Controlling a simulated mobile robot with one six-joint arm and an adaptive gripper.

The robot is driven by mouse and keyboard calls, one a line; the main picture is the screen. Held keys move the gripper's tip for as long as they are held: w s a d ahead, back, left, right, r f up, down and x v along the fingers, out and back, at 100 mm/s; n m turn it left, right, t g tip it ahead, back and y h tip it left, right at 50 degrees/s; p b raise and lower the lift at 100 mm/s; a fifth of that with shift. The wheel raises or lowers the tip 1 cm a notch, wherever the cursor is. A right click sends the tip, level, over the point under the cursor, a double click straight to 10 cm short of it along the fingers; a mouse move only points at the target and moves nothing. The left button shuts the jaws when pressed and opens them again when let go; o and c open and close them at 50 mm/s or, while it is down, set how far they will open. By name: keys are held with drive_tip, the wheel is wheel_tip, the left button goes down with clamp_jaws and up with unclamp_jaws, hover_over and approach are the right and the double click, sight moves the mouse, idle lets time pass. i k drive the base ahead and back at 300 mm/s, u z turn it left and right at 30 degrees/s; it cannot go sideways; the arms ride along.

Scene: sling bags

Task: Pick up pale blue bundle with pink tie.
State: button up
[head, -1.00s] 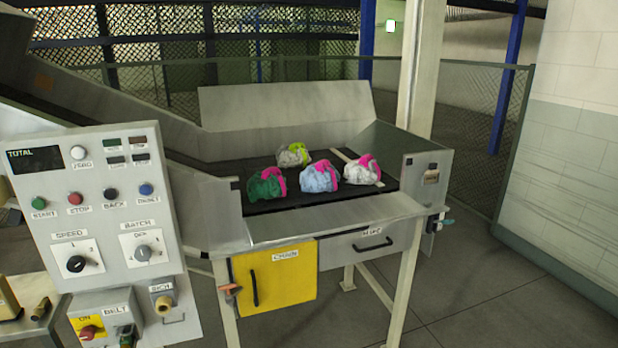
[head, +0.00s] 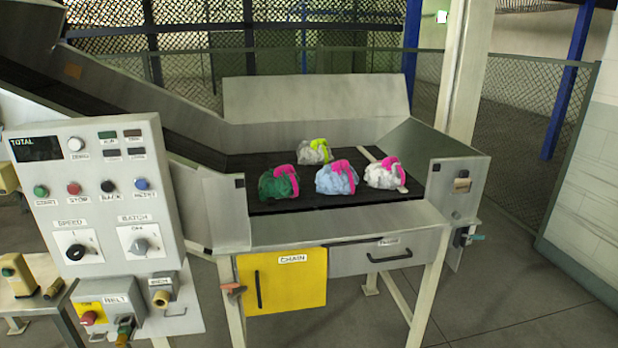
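The pale blue bundle with a pink tie (head: 333,180) lies on the dark belt in the tray of the metal machine, in the middle of the head view. A dark green bundle with a pink tie (head: 277,184) lies just left of it. A white bundle with a pink tie (head: 384,174) lies close on its right. A grey-white bundle with a yellow-green tie (head: 313,152) lies behind it. My gripper is not in view.
The belt (head: 310,200) sits between metal side walls, with a tall back plate (head: 316,108). A control panel (head: 90,200) stands at the front left. A yellow door (head: 282,283) is below the tray. Grey floor (head: 500,290) is open at the right.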

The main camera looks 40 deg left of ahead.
sight(338, 176)
drive_tip(key=u, duration=0.7)
drive_tip(key=i, duration=0.9)
drive_tip(key=u, duration=0.45)
